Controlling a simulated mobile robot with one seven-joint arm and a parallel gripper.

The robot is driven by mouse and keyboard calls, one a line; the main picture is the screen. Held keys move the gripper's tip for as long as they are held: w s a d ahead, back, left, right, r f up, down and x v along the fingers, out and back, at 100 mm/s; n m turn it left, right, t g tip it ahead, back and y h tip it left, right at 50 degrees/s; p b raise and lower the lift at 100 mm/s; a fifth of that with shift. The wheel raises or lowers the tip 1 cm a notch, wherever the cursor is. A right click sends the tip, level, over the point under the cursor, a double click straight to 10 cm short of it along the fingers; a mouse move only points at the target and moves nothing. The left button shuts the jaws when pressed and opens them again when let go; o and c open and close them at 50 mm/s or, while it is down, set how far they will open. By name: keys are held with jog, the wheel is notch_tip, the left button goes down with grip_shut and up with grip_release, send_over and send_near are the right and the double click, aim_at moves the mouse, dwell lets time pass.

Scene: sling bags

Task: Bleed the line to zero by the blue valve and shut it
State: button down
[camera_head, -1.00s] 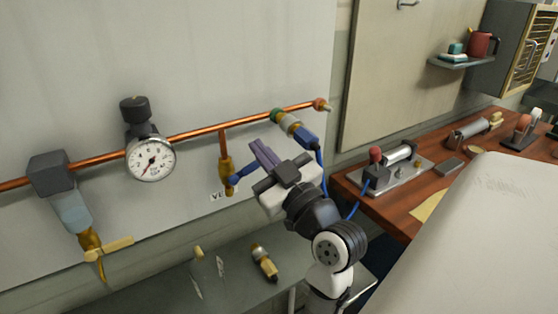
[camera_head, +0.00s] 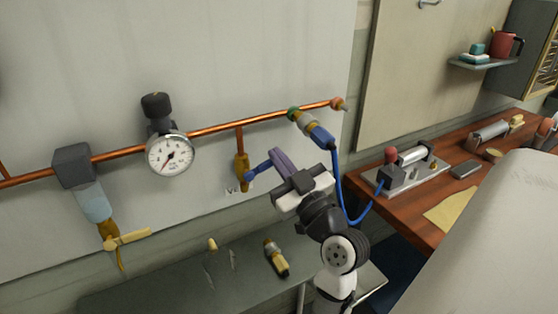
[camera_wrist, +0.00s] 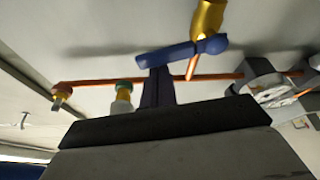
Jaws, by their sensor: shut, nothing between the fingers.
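The blue valve has a brass body (camera_head: 242,172) on a short branch below the copper pipe, with a blue lever handle (camera_head: 262,168) pointing right and slightly up. My gripper (camera_head: 277,152) is shut and empty, its fingers right beside the handle's free end. In the wrist view the shut fingertips (camera_wrist: 156,72) meet the edge of the blue handle (camera_wrist: 180,54); whether they touch or are just in front I cannot tell. The brass body shows above it (camera_wrist: 207,18). The round white gauge (camera_head: 170,155) is left of the valve, its needle pointing lower left; its reading is too small to tell.
A yellow-handled valve (camera_head: 124,239) hangs at the left. A connector with a blue hose (camera_head: 317,130) hangs just right of my gripper. A grey bench (camera_head: 190,280) below holds a brass fitting (camera_head: 276,257). A wooden bench (camera_head: 415,215) stands to the right.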

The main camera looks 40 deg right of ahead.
jog(key=f+m+b, duration=0.1)
jog(key=m+h+b, duration=0.1)
jog(key=b, duration=0.1)
jog(key=shift+d+f, duration=0.3)
jog(key=shift+f, duration=0.1)
jog(key=shift+r, duration=0.15)
